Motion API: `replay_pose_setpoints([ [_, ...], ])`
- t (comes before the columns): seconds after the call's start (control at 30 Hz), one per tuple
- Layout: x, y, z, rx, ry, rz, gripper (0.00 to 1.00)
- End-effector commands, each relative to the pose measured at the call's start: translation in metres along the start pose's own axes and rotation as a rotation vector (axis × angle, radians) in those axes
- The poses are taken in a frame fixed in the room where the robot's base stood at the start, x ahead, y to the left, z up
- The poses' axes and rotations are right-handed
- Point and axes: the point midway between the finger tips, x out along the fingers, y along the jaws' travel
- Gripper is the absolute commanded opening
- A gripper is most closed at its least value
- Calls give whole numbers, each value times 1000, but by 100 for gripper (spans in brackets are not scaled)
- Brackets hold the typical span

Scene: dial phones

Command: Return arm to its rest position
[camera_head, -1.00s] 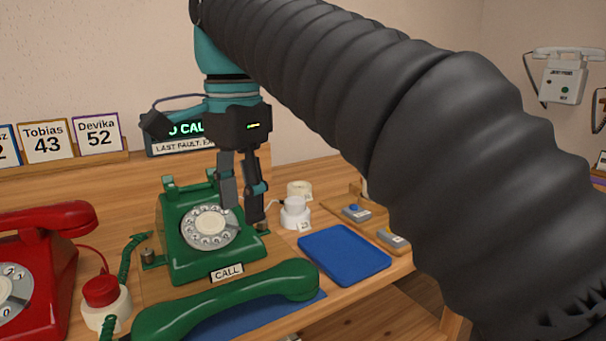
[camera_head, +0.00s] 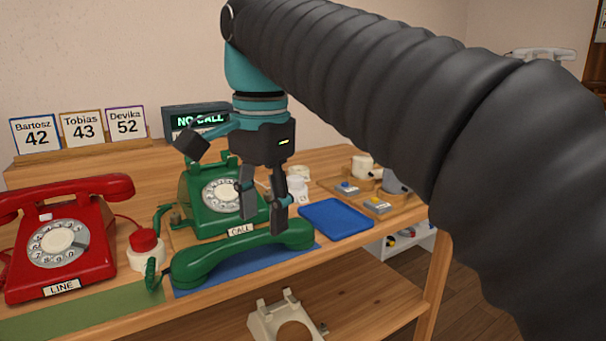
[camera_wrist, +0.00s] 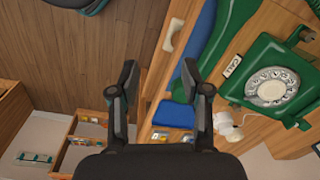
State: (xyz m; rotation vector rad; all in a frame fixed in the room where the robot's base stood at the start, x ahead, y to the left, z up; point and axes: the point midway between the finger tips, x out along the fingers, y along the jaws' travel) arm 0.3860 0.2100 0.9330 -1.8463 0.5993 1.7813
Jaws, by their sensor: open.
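My gripper (camera_head: 263,207) is open and empty in the head view. It hangs in front of the green dial phone (camera_head: 205,221), above the green handset. The green handset (camera_head: 225,262) lies off its cradle on a blue mat (camera_head: 190,290) at the table's front edge. The green phone with its dial and CALL label also shows in the wrist view (camera_wrist: 293,62), right of the open fingers (camera_wrist: 158,100). My arm crosses the head view from upper middle to lower right and hides part of the room.
A red LINE phone (camera_head: 95,255) with its handset on stands at left, beside a red button (camera_head: 144,240). A blue tray (camera_head: 337,219) lies at right. Name cards (camera_head: 84,127) and a NO CALL display (camera_head: 197,118) stand behind. A cream phone (camera_head: 268,322) sits on the lower shelf.

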Motion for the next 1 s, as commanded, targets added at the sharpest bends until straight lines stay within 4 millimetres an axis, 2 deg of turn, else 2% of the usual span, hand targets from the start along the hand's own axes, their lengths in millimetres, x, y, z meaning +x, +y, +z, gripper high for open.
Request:
replay_pose_setpoints([
  [0.27, 26, 38, -26, -103, 37, -60, 48],
  [0.37, 43, 59, -38, -162, 66, -90, 48],
  [0.6, 106, 130, -59, -357, 190, -153, 48],
  [0.8, 168, 188, -63, -521, 318, -159, 48],
  [0.9, 195, 209, -61, -587, 372, -148, 48],
  [1.0, 214, 223, -60, -635, 411, -135, 48],
])
